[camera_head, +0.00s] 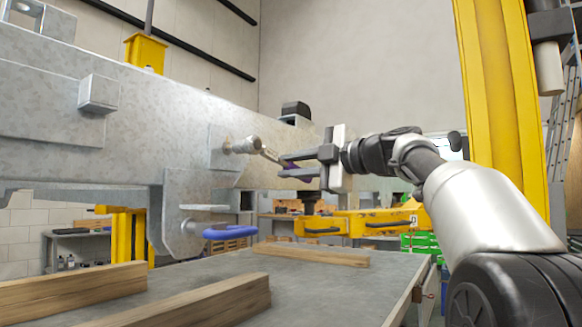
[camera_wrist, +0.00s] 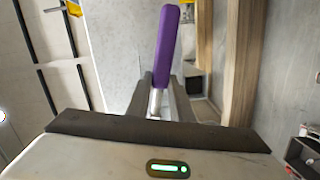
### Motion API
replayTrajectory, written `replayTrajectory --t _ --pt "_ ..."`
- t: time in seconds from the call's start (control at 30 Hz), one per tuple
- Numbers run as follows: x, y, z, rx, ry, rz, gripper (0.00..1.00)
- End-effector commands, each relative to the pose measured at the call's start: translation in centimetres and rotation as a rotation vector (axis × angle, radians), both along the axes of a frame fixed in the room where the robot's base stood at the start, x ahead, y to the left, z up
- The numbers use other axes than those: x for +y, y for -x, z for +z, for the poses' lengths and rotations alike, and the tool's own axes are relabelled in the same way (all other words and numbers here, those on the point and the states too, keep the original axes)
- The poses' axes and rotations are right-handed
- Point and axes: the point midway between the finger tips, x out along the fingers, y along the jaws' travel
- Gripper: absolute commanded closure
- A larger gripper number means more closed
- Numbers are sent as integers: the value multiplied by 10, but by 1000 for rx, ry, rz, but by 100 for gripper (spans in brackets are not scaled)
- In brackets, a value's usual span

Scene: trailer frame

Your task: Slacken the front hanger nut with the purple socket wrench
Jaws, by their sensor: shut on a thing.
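The purple socket wrench shows its purple handle (camera_wrist: 167,45) in the wrist view, with its metal shaft between my fingers. In the head view its metal shaft (camera_head: 268,154) reaches left from my gripper (camera_head: 288,164) toward a round metal end (camera_head: 243,146) at a plate on the grey trailer frame (camera_head: 150,110). The end appears to meet the plate; I cannot tell whether it is seated on the front hanger nut, which I cannot make out separately. My gripper is shut on the wrench. The fingers partly hide the handle in the head view.
Wooden beams (camera_head: 200,303) lie on the grey surface below. A yellow post (camera_head: 500,90) stands behind my arm at right. A yellow beam (camera_head: 365,222) is behind the gripper.

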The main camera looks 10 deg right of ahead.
Motion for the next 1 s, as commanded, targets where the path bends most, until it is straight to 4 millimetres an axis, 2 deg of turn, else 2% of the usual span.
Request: replayTrajectory --t 0.5,0.73,0.77,0.87,1.0 --pt "-30 23 1 -2 0 -2 100" --pt "-32 25 1 -2 -1 0 100" --pt "-32 25 1 -2 -1 0 82" --pt "-31 25 1 -2 -1 0 99" --pt "-31 25 1 -2 -1 0 100"
